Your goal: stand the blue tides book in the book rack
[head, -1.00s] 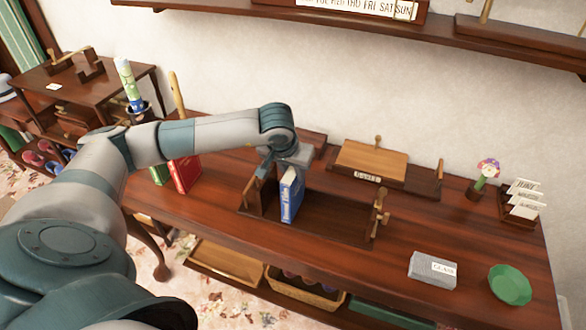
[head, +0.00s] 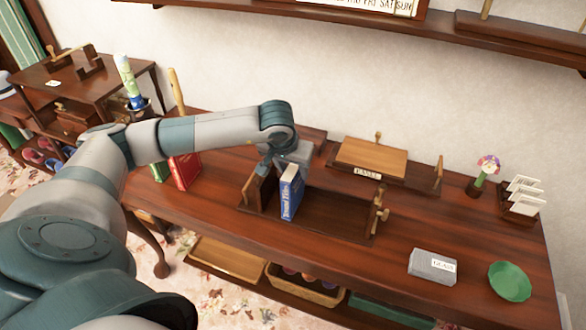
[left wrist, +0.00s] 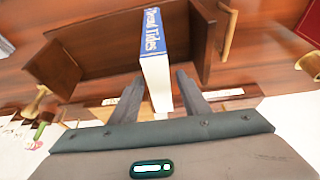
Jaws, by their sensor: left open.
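The blue tides book (head: 291,196) stands upright in the dark wooden book rack (head: 340,222), near the rack's left end. Its spine lettering faces the front. In the left wrist view the book (left wrist: 152,32) shows its blue spine and pale page edges, and the rack (left wrist: 108,52) lies around it. My left gripper (head: 285,156) is at the back top of the book. In the left wrist view its two fingers are open, one on each side of the book's near end, with gaps visible. My right gripper is not in view.
A red book (head: 185,171) stands left of the rack. A wooden stand (head: 371,158) is behind it. A grey box (head: 432,266), a green bowl (head: 509,281) and a card holder (head: 521,207) are on the right. The tabletop right of the rack has free room.

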